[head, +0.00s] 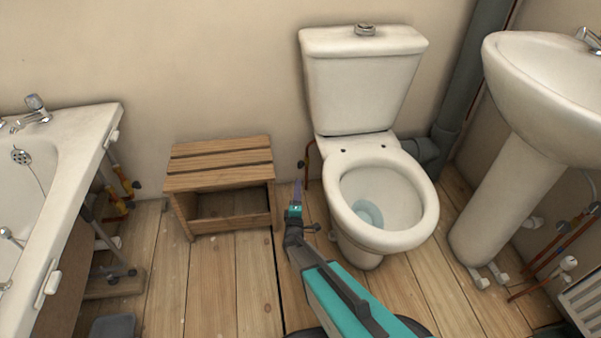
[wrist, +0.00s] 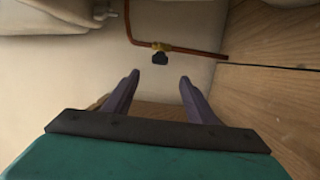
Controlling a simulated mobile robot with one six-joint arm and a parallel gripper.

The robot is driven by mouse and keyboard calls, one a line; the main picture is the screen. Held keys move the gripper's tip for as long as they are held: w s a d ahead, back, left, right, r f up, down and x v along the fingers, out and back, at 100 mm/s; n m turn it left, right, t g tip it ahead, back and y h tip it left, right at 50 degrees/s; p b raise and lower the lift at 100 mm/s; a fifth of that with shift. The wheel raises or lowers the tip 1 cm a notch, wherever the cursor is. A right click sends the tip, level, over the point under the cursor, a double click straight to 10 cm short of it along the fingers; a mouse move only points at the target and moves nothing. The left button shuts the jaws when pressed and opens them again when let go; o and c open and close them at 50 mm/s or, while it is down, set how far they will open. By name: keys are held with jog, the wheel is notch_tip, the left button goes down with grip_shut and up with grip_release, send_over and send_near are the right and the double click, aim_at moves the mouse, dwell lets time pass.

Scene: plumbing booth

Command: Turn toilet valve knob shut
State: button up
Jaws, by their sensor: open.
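The toilet valve has a small black knob (wrist: 160,58) on a brass body (wrist: 162,46), fitted to a copper pipe (wrist: 205,52). In the head view the knob (head: 300,164) shows as a small dark spot beside the pipe (head: 309,165), left of the toilet (head: 375,190). My gripper (wrist: 159,76) is open and empty in the wrist view. The knob appears just beyond the gap between its two fingertips, roughly centred and apart from them. In the head view my gripper (head: 297,184) reaches towards the wall between the wooden stool and the toilet.
A wooden step stool (head: 218,180) stands close on the left of my gripper. The toilet bowl is close on the right. A bathtub (head: 62,175) is at far left and a pedestal basin (head: 545,90) at right. Bare floorboards (head: 225,285) lie in front of the stool.

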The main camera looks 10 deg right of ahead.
dwell(0.3)
jog(key=b, duration=0.4)
send_near(300, 167)
jog(key=x, duration=0.7)
jog(key=shift+f, duration=0.1)
jog(key=shift+b+x, duration=0.45)
jog(key=shift+x, duration=0.4)
jog(key=c, duration=1.1)
